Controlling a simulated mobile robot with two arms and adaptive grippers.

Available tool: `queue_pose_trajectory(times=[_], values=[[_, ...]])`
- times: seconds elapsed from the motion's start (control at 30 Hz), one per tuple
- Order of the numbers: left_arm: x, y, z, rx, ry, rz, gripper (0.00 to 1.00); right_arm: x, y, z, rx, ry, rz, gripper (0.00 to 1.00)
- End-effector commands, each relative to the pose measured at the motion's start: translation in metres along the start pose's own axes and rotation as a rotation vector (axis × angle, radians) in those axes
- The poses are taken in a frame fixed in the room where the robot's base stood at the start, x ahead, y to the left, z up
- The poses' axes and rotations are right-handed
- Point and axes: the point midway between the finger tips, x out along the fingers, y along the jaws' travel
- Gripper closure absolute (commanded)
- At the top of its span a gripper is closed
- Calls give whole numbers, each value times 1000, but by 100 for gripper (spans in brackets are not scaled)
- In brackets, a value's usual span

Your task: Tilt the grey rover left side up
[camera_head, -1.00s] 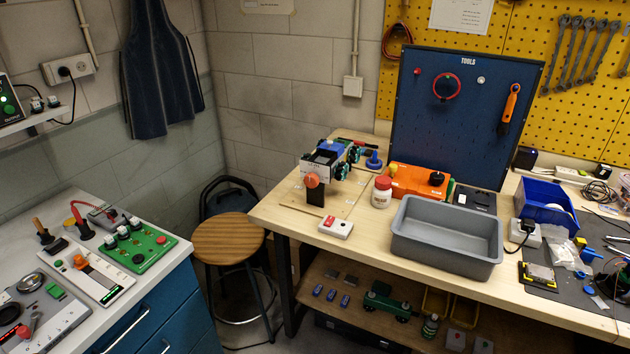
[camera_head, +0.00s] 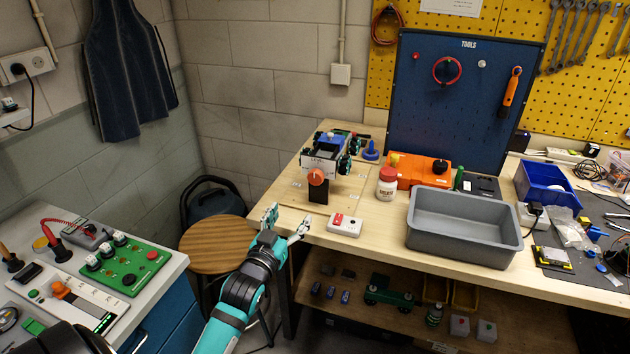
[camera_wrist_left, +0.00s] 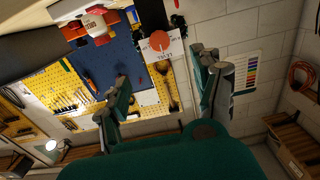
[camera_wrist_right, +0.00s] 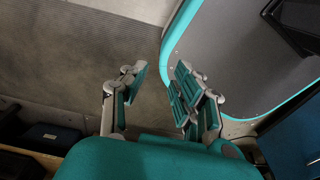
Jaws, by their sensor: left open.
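The grey rover (camera_head: 322,157) stands at the back left of the wooden bench, with dark wheels with teal parts on its right side. A white plate with an orange disc (camera_head: 317,176) on a black block stands in front and hides part of it. The disc also shows upside down in the left wrist view (camera_wrist_left: 160,41). My left gripper (camera_head: 287,221) is open and empty, in front of the bench's left corner, short of the rover and apart from it. My right gripper (camera_wrist_right: 161,78) shows only in its wrist view; its fingers are apart with nothing between them.
A white box with a red patch (camera_head: 345,225), a white jar (camera_head: 387,183), an orange case (camera_head: 417,172) and a grey bin (camera_head: 465,252) stand right of the rover. A blue piece (camera_head: 370,151) is behind. A stool (camera_head: 215,243) stands left of the bench.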

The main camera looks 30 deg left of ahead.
Motion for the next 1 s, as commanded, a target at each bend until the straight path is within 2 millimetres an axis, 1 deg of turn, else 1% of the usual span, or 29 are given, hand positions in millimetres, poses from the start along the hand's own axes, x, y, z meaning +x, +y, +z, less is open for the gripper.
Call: queue_pose_trajectory(times=[0.1,0.27,0.5,0.6,0.7,0.8,1.0], values=[[22,0,-3,1,2,0,33,-6,5,0,1,-1,6,71],[57,0,-3,1,0,0,33,-12,10,0,0,-2,11,71],[109,0,-3,1,0,0,33,-19,8,-1,1,-1,10,71],[128,0,-1,2,-1,1,33,-21,6,-2,1,0,7,71],[142,0,0,2,-2,0,33,-22,3,-2,2,0,3,71],[153,0,0,2,-2,1,33,-23,-1,-3,3,1,-2,71],[162,1,1,2,-2,1,33,-23,-4,-4,2,2,-6,71]])
